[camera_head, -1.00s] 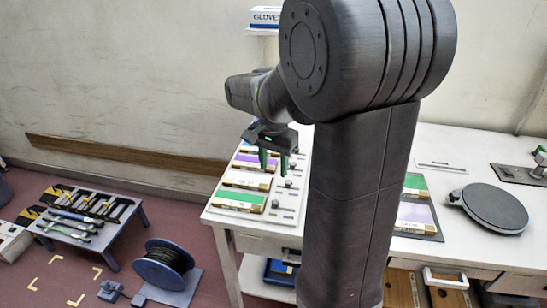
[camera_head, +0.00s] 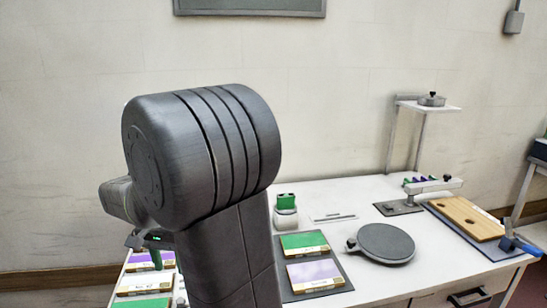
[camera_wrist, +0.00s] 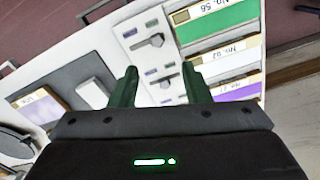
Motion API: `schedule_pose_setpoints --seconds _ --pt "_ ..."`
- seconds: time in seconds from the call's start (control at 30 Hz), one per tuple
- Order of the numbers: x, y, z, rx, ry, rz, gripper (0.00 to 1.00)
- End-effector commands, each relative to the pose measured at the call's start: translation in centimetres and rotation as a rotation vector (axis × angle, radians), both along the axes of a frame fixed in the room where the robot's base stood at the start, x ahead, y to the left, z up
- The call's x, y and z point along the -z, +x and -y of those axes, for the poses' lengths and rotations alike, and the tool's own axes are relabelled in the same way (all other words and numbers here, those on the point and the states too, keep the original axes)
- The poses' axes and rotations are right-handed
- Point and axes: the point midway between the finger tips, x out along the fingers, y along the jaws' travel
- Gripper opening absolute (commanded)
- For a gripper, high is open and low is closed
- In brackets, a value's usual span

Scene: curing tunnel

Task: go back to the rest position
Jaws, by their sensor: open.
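My gripper (camera_wrist: 159,74) is open and empty in the wrist view, its two dark green fingers apart above the white table. In the head view my gripper (camera_head: 150,240) is partly hidden behind my arm, at the table's left end. Below it lies a row of labelled boxes: a purple one (camera_head: 152,260), a white one (camera_head: 146,283) and a green one (camera_head: 144,303). The wrist view shows the green box (camera_wrist: 222,24) beside a light panel with small levers (camera_wrist: 153,40). My fingers look clear of the boxes.
On the table (camera_head: 345,200) are a dark mat with a green box (camera_head: 304,243) and a lilac box (camera_head: 315,273), a round grey plate (camera_head: 385,243), a small container with a green top (camera_head: 286,205), and a wooden board (camera_head: 465,218) at right. A stand (camera_head: 425,110) rises behind.

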Motion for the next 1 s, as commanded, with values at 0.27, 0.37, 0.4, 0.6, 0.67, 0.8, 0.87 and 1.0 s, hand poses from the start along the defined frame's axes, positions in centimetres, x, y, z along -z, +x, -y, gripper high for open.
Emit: schedule_pose_setpoints --seconds 0.27,0.37,0.4,0.6,0.67,0.8,0.87,1.0 --pt "5.8 -0.1 0.1 0.000 -0.006 -0.004 0.43" --pt "7.8 -0.1 0.1 0.001 -0.006 -0.004 0.43" --pt "8.5 0.0 0.1 0.001 -0.006 -0.004 0.43" --pt "11.6 0.0 0.1 0.001 -0.005 -0.003 0.43" --pt "11.5 0.2 0.8 0.003 -0.003 -0.001 0.43" --pt "11.4 0.4 1.7 0.003 -0.002 0.000 0.43" --pt "11.4 0.5 1.8 0.002 -0.002 0.000 0.43" --pt "11.4 0.5 1.9 0.001 -0.002 -0.001 0.43"
